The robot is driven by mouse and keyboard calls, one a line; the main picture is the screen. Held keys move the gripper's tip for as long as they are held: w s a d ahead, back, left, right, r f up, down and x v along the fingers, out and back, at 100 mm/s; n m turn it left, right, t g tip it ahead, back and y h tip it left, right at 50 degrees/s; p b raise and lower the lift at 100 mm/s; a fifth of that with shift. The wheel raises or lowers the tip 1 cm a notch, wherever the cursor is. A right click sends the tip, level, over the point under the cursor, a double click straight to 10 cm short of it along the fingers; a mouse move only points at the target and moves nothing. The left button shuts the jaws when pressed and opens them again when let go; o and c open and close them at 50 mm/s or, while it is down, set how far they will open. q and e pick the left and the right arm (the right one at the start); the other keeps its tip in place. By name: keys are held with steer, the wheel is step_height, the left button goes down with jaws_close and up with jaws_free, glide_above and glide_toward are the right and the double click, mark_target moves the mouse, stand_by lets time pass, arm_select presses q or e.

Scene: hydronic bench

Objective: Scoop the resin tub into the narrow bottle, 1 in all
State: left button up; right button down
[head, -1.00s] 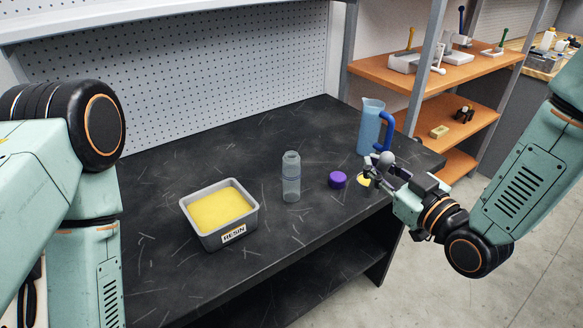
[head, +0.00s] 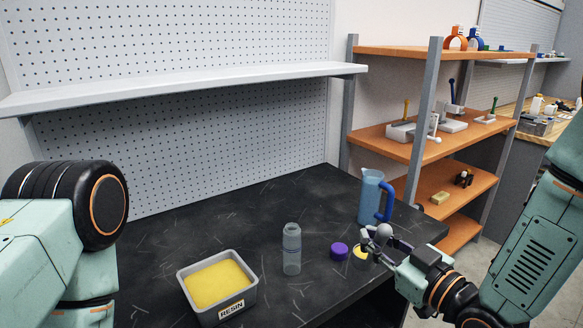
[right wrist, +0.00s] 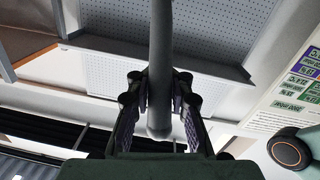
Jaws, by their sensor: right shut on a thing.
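The resin tub (head: 219,310), a grey box labelled RESIN and full of yellow material, stands on the dark bench at the lower left. The narrow bottle (head: 291,252), clear grey and open-topped, stands upright to its right. My right gripper (head: 378,245) is right of the bottle, apart from it, shut on a grey round-ended handle (head: 384,231). In the right wrist view the handle (right wrist: 160,75) runs between the fingers; its far end is out of view. A yellow patch (head: 361,252) shows beside the fingers; I cannot tell whether it is on the held tool. My left gripper is not in view.
A purple cap (head: 339,250) lies between the bottle and my right gripper. A blue jug (head: 371,199) with a dark blue handle stands behind the gripper. A grey shelf (head: 190,88) overhangs the bench's back. An orange shelf rack (head: 440,140) stands right. The bench's middle-back is clear.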

steer(key=s+d+f+b, duration=0.3)
steer(key=s+f+b, duration=0.4)
steer(key=s+f, duration=0.4)
step_height(320, 180, down, 4)
steer(key=shift+r+h, duration=0.1)
steer(key=shift+h, duration=0.2)
steer(key=shift+s+d+m, duration=0.1)
steer(key=shift+d+m, duration=0.05)
steer(key=shift+m, duration=0.15)
